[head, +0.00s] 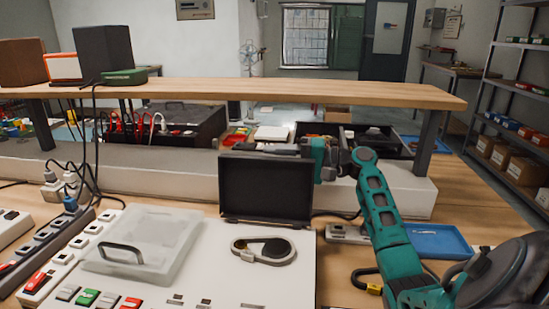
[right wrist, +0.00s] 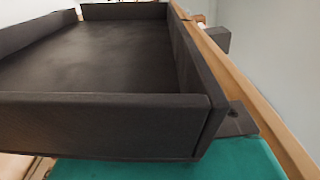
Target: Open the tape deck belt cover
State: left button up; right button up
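The tape deck (head: 215,270) is a pale panel at the front, with coloured buttons along its lower left. A black, shallow, rimmed cover (head: 266,188), which looks like the belt cover, stands upright at the deck's back edge with its hollow face towards me. In front of it, an oval opening (head: 265,250) shows in the panel. My right gripper (head: 268,148) is at the cover's top edge, its dark fingers partly hidden there. In the right wrist view, the cover (right wrist: 105,125) fills much of the picture, close to the gripper. Finger spacing is unclear. My left gripper is out of view.
A clear lid with a dark handle (head: 150,238) lies on the deck's left. A raised wooden shelf (head: 260,91) runs behind the arm. A blue tray (head: 440,241) and a carabiner-like loop (head: 367,283) lie to the right. Cables and power strips crowd the left.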

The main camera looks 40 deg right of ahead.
jog(key=shift+w+a, duration=0.15)
jog(key=shift+w, duration=0.05)
jog(key=c, duration=0.6)
jog(key=shift+f, duration=0.1)
grip_shut()
